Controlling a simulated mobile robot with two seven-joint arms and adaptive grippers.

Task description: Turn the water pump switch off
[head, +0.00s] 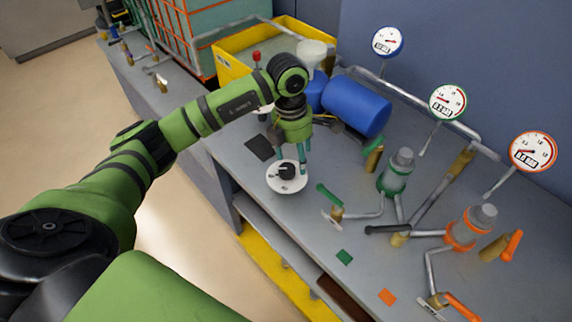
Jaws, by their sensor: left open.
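A round white dial with a black knob (287,171) lies on the grey bench, near its front edge. It appears to be the water pump switch; its markings are too small to read. My left gripper (292,164) points down just above and behind the knob, its two fingers apart. The fingers overlap the dial's far side in the picture, and I cannot tell whether they touch the knob. A blue pump-like cylinder (357,106) lies behind the gripper, partly hidden by it. My right gripper is out of view.
A green-collared fitting (396,174) and an orange-collared fitting (471,228) stand to the right among pipes and valve handles. Gauges stand along the back. A yellow container (232,55) and a red-topped lever (257,58) are behind my left arm.

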